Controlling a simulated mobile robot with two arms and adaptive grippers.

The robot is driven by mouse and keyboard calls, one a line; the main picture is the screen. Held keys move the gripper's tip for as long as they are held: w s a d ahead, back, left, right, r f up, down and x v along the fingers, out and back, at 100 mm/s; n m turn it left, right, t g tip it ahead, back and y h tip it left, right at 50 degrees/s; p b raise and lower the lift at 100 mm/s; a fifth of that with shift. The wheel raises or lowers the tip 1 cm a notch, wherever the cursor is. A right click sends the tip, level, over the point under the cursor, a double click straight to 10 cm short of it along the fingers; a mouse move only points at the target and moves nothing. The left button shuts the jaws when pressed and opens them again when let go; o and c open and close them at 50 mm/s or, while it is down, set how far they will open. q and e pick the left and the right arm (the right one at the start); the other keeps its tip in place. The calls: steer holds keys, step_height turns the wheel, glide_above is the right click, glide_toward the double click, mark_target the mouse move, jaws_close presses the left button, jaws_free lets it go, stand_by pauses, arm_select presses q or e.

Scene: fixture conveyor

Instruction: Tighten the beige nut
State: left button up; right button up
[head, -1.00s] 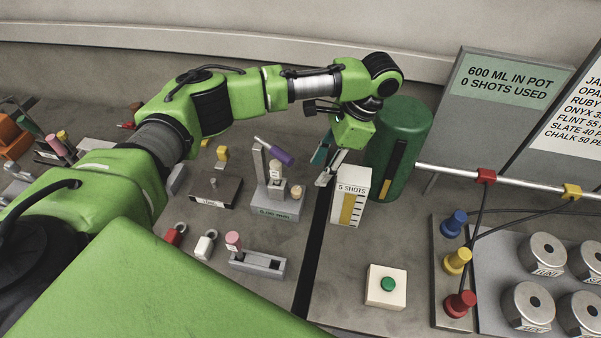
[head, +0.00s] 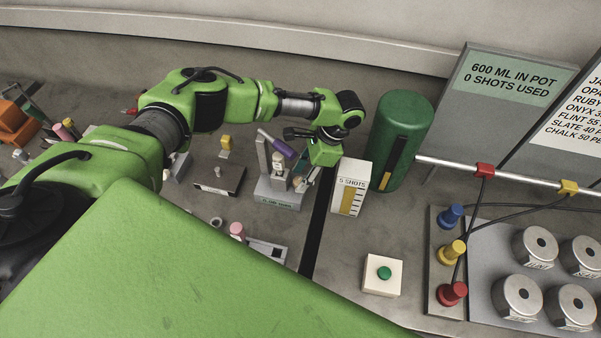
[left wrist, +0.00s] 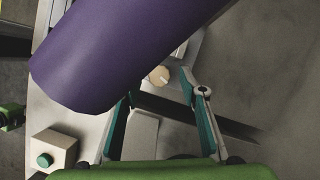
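The beige nut (left wrist: 158,75) is a small round knob with a pale mark on top, seen in the left wrist view just past my fingertips. In the head view the nut (head: 298,182) sits low on the grey clamp fixture (head: 279,198), partly hidden near my gripper. The fixture's purple handle (head: 277,145) slants above it; in the left wrist view the handle (left wrist: 105,50) fills the upper left, close to the camera. My left gripper (left wrist: 158,88) is open, its teal-lined fingers apart with nothing gripped between them. My right gripper is not in view.
A white "5 SHOTS" box (head: 350,180) and a green cylinder (head: 402,135) stand right of the fixture. A white box with a green button (head: 382,275) is nearer. A black strip (head: 316,235) crosses the table.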

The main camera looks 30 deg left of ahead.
arm_select(q)
steer(key=shift+s+a+f, duration=0.1)
steer(key=shift+a+f, duration=0.05)
steer(key=shift+f, duration=0.3)
jaws_close()
steer(key=shift+m+t, duration=0.4)
steer(key=shift+m, duration=0.5)
steer(key=shift+r, duration=0.1)
jaws_free()
steer(key=v, duration=1.2)
steer(key=shift+d, duration=0.25)
